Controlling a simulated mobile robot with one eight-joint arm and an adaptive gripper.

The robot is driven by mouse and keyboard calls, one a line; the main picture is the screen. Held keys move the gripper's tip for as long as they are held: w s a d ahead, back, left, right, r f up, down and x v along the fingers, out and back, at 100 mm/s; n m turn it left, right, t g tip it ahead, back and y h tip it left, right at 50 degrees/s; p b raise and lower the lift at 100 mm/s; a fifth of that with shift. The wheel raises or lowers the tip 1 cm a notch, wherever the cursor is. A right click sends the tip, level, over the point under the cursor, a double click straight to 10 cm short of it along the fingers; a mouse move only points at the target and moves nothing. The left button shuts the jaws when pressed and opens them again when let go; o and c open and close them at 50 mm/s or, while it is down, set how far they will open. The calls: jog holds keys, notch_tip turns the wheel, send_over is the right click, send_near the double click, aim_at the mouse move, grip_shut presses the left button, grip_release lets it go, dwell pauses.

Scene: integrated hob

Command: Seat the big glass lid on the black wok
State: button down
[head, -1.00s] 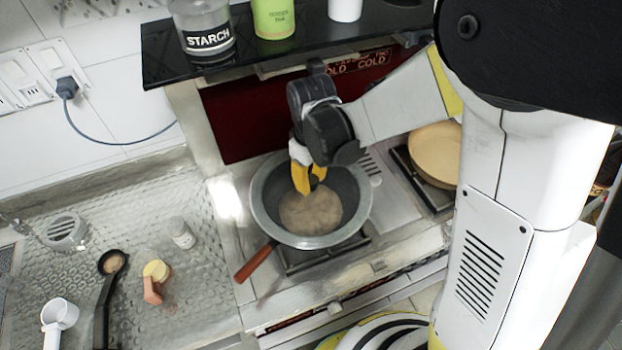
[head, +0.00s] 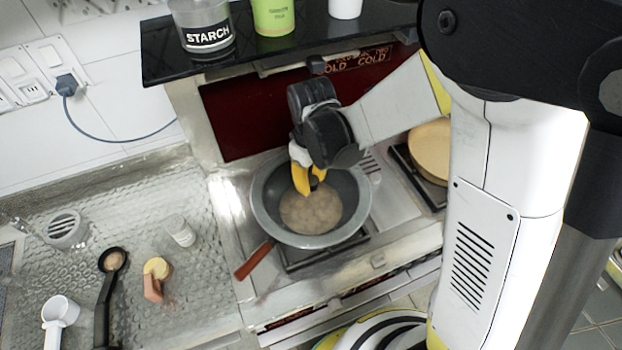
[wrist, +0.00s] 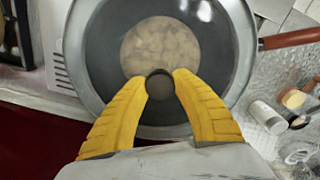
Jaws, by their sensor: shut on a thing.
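The black wok (head: 259,215) stands on the hob with its wooden handle (head: 255,261) toward the front left. A pale brown round area shows inside it. My gripper (head: 308,187) hangs over the wok, pointing down, its yellow fingers shut on the small round dark knob of the big glass lid (wrist: 160,86). The fingers also show in the wrist view, one on each side of the knob. The clear glass is hard to make out; the lid looks roughly centred over the wok. I cannot tell whether its edge touches the wok's rim.
A tan pan (head: 431,150) sits on the burner to the right. A black shelf (head: 280,45) with a starch jar (head: 204,28) and a green can (head: 273,17) overhangs the back. The left counter holds a shaker (head: 180,231), a black ladle (head: 106,290) and a white cup (head: 60,312).

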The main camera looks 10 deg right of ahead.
aim_at(311, 180)
jog(key=shift+f, duration=0.25)
jog(key=c, duration=1)
grip_release()
notch_tip(311, 180, up, 12)
jog(key=s+d+r+m+t, duration=0.2)
jog(key=s+d+m, duration=0.1)
jog(key=d, duration=0.1)
jog(key=s+d+r+m+t, duration=0.2)
jog(key=s+d+m, duration=0.1)
jog(key=s+d, duration=0.1)
jog(key=s+d+r+m+t, duration=0.2)
jog(key=s+d+t, duration=0.1)
jog(key=d, duration=0.2)
jog(key=shift+s+d+m, duration=0.25)
jog(key=shift+s+m, duration=0.15)
